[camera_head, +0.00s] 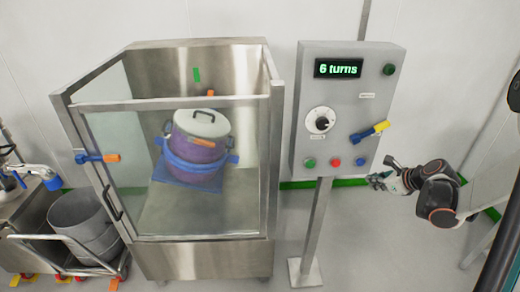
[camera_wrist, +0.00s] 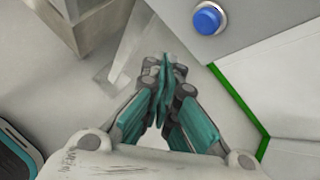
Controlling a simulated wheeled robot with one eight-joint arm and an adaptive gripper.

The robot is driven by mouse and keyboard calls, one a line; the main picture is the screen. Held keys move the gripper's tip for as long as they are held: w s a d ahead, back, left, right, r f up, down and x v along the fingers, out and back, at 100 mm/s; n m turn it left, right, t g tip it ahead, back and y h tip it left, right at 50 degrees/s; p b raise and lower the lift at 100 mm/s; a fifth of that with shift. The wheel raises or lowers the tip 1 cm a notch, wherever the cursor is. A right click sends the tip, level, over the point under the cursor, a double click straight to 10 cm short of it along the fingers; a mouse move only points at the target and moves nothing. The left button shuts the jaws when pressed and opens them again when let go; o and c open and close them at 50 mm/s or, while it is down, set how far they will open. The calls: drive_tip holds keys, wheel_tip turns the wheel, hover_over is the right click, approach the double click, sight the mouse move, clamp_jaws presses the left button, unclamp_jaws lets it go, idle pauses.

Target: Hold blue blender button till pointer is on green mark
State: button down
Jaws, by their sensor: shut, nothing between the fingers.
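The blue button (camera_head: 360,162) is at the lower right of the grey control panel (camera_head: 341,80). It also shows in the wrist view (camera_wrist: 207,18), ahead of and right of the fingertips. My gripper (camera_head: 376,179) is shut and empty, a little below and right of the button, apart from it. In the wrist view its teal fingers (camera_wrist: 164,75) meet at the tips. The blender cabinet (camera_head: 180,105) holds a purple drum (camera_head: 199,145) with a white lid, tilted, in a blue cradle. A green mark (camera_head: 197,74) is on the cabinet's back wall.
A trolley with a steel bucket (camera_head: 84,221) stands at left.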

sight(360, 162)
drive_tip(key=s+n, duration=0.1)
drive_tip(key=n, duration=0.5)
drive_tip(key=s+a+n+p, duration=0.1)
drive_tip(key=n, duration=0.4)
drive_tip(key=s+n+y, duration=0.1)
drive_tip(key=s+n, duration=0.1)
drive_tip(key=n, duration=0.4)
drive_tip(key=shift+a+r+n+p, duration=0.3)
drive_tip(key=shift+r, duration=0.05)
drive_tip(key=shift+w, duration=0.15)
drive_tip(key=w, duration=0.8)
drive_tip(key=shift+w+a+p, duration=0.15)
drive_tip(key=shift+w+p, duration=0.15)
drive_tip(key=shift+p, duration=0.1)
drive_tip(key=shift+w, duration=0.1)
idle(0.7)
